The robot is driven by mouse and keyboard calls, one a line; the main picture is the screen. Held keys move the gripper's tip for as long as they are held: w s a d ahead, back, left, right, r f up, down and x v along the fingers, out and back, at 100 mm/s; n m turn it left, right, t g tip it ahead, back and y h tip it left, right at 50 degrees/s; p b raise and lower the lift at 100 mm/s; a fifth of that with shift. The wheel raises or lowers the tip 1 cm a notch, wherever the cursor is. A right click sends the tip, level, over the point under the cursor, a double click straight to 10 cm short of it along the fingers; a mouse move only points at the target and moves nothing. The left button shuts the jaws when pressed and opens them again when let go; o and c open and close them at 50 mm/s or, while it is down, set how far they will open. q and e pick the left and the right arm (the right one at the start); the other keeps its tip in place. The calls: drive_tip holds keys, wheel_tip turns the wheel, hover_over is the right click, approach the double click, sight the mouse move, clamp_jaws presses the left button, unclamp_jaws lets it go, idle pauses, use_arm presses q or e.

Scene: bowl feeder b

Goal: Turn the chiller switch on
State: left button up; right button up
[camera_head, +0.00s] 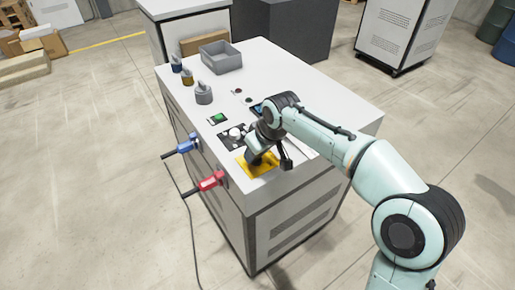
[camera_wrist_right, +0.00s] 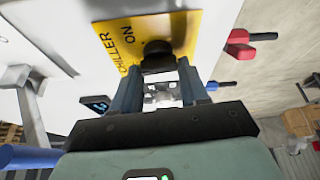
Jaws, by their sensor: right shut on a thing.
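The yellow chiller plate (camera_head: 268,171) lies on the white cabinet top near its front edge. In the right wrist view the plate (camera_wrist_right: 184,32) reads "CHILLER" and "ON", and the black switch knob (camera_wrist_right: 157,50) stands on it. My right gripper (camera_wrist_right: 158,74) has one finger on each side of the knob and is shut on it. In the head view my right gripper (camera_head: 259,158) is down at the plate and hides the knob. Which way the knob points is hard to tell. My left gripper is in neither view.
A blue handle (camera_head: 183,147) and a red handle (camera_head: 210,182) stick out from the cabinet's side. A green-lit switch (camera_head: 218,119) and a white knob (camera_head: 235,133) sit close by on the top. Grey weight-like objects (camera_head: 203,95) and a grey bin (camera_head: 221,58) stand farther back.

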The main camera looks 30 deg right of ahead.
drive_tip(key=m+h, duration=0.1)
drive_tip(key=m, duration=0.3)
drive_tip(key=shift+a+r+m+h+p, duration=0.1)
drive_tip(key=shift+m+h+p, duration=0.2)
drive_tip(key=shift+h+p, duration=0.1)
drive_tip(key=m+h, duration=0.1)
drive_tip(key=m, duration=0.1)
drive_tip(key=m+g+h, duration=0.1)
drive_tip(key=m, duration=0.2)
drive_tip(key=shift+m, duration=0.4)
drive_tip(key=o, duration=1.1)
drive_tip(key=shift+a, duration=0.1)
drive_tip(key=shift+c, duration=0.2)
drive_tip(key=p+v, duration=0.2)
drive_tip(key=v, duration=1.1)
drive_tip(key=shift+r, duration=0.2)
drive_tip(key=shift+w, duration=0.1)
